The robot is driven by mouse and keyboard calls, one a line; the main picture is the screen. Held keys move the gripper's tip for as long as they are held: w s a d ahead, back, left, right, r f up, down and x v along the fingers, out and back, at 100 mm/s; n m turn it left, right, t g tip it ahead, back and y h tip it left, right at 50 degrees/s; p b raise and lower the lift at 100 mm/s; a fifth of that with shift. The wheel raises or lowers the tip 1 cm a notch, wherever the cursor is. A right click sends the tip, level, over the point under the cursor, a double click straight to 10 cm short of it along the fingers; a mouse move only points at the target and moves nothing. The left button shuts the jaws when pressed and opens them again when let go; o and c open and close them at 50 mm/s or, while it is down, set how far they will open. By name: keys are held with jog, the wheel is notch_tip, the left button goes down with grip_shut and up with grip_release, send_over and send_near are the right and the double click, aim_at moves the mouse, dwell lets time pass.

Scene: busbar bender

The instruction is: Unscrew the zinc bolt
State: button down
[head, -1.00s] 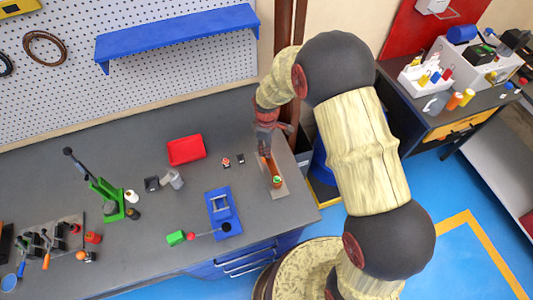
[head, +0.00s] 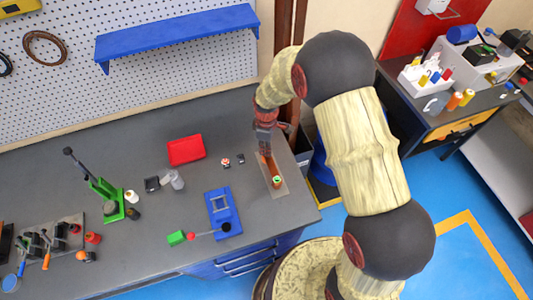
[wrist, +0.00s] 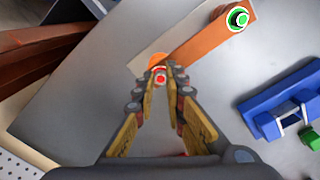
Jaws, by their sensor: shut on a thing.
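My gripper (wrist: 166,72) points down over the far end of the copper bar (wrist: 208,40) and is shut on a small bolt (wrist: 160,77) with a red mark and pale rim. The fingers partly hide it; I take it for the zinc bolt but cannot tell its metal. I cannot tell how far it is out of its hole. A second bolt (wrist: 238,18) with a green ring sits at the bar's other end, apart from the gripper. In the head view my gripper (head: 265,150) stands over the far end of the bar (head: 270,169), hiding the held bolt.
The bar lies on a grey plate (head: 281,191) near the workbench's right edge. A blue fixture (head: 223,213), a red tray (head: 186,149) and two small cubes lie to the left. A green press (head: 105,199) stands farther left.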

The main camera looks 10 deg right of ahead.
jog(key=n, duration=0.5)
jog(key=shift+n, duration=0.4)
jog(key=n, duration=0.5)
jog(key=shift+a, duration=0.1)
jog(key=shift+n, duration=0.3)
jog(key=n, duration=0.5)
jog(key=n, duration=0.6)
jog(key=shift+s, duration=0.1)
